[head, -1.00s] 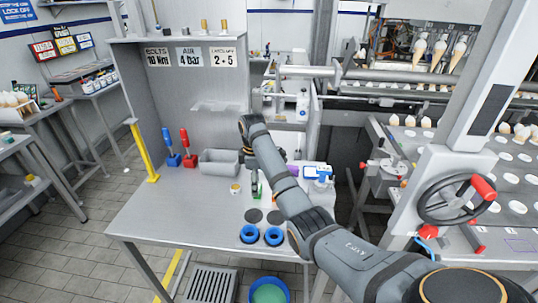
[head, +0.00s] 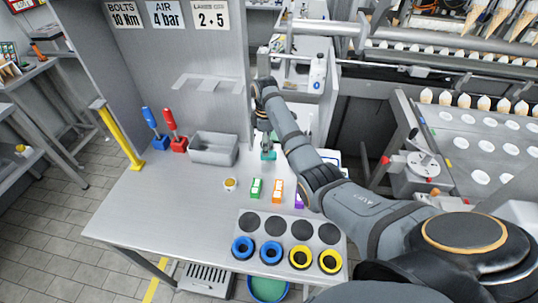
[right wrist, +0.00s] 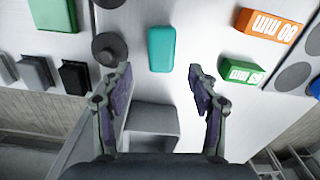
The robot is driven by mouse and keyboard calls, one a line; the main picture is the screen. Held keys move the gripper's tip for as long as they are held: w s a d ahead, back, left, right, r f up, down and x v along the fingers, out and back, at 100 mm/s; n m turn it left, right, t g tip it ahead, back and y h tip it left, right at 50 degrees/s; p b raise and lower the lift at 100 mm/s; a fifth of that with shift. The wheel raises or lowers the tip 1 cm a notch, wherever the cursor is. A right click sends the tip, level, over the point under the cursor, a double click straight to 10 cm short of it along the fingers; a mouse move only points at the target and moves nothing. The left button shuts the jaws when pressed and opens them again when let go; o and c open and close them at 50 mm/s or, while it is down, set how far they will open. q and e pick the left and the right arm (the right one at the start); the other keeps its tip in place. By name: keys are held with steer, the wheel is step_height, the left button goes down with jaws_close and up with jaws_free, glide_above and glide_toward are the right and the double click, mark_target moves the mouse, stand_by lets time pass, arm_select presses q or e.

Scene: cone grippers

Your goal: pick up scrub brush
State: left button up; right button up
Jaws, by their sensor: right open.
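The scrub brush appears to be the teal rounded block (right wrist: 161,48) lying on the grey bench; its bristles are not visible. In the head view the teal block (head: 268,155) sits below the end of my right arm, near the back of the bench. My right gripper (right wrist: 159,76) is open and empty, its fingers apart, with the block ahead of and between the fingertip lines, not clasped. In the head view the right gripper is mostly hidden by the arm. My left gripper is not in view.
A green box (head: 256,189) and an orange box (head: 277,190) stand nearby. A grey bin (head: 214,149) and the red and blue-handled tools (head: 172,130) are to the left. Blue and yellow rings (head: 271,252) lie at the front. A grey round knob-like object (right wrist: 109,48) is left of the block.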

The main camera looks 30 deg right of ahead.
steer(key=shift+s+d+f+p, duration=0.15)
steer(key=shift+f+p, duration=0.25)
steer(key=shift+f, duration=0.3)
steer(key=f, duration=0.2)
steer(key=f+p, duration=0.1)
steer(key=shift+s+d+f, duration=0.2)
steer(key=shift+s+f, duration=0.05)
steer(key=shift+f, duration=0.15)
steer(key=shift+w+f, duration=0.1)
steer(key=shift+f, duration=0.2)
steer(key=shift+r, duration=0.1)
steer(key=c, duration=1.3)
steer(key=shift+o, duration=0.2)
steer(key=shift+r+b, duration=0.3)
steer(key=shift+r, duration=0.1)
arm_select(q)
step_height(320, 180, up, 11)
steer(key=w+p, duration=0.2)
steer(key=p, duration=0.7)
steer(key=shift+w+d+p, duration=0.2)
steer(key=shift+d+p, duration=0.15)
steer(key=shift+p, duration=0.05)
arm_select(e)
steer(key=s+a+r, duration=0.7)
steer(key=s+r, duration=0.5)
steer(key=shift+s, duration=0.15)
steer(key=shift+d, duration=0.1)
